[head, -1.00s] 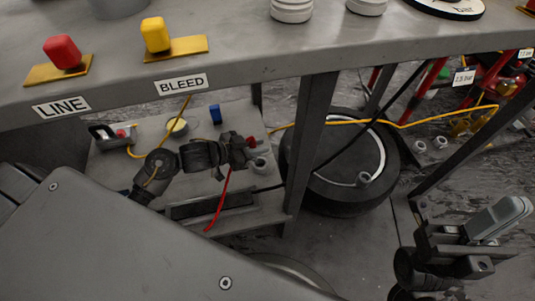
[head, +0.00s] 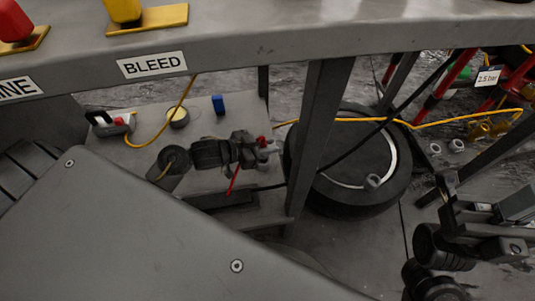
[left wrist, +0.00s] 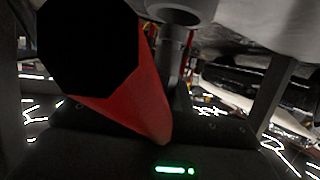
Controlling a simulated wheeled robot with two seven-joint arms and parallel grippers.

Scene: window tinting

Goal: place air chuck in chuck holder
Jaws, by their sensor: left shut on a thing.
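My left gripper (head: 250,150) is shut on a red-bodied thing, which I take to be the air chuck (head: 262,142). It is held above the lower grey shelf, close to the post of the bench. In the left wrist view the chuck (left wrist: 140,105) is a large red tapered body with a black end. A grey round cup-like part (left wrist: 180,12) on a stem shows behind it; I cannot tell whether it is the chuck holder. A red strip hangs below the gripper. My right gripper (head: 447,200) is at the lower right; its jaw opening is unclear.
The grey bench top (head: 350,25) with its BLEED label (head: 152,64) overhangs the shelf (head: 135,165). A bench post (head: 318,130) and a black tyre (head: 370,200) stand right of my left gripper. A yellow hose (head: 345,120) and black cable cross there.

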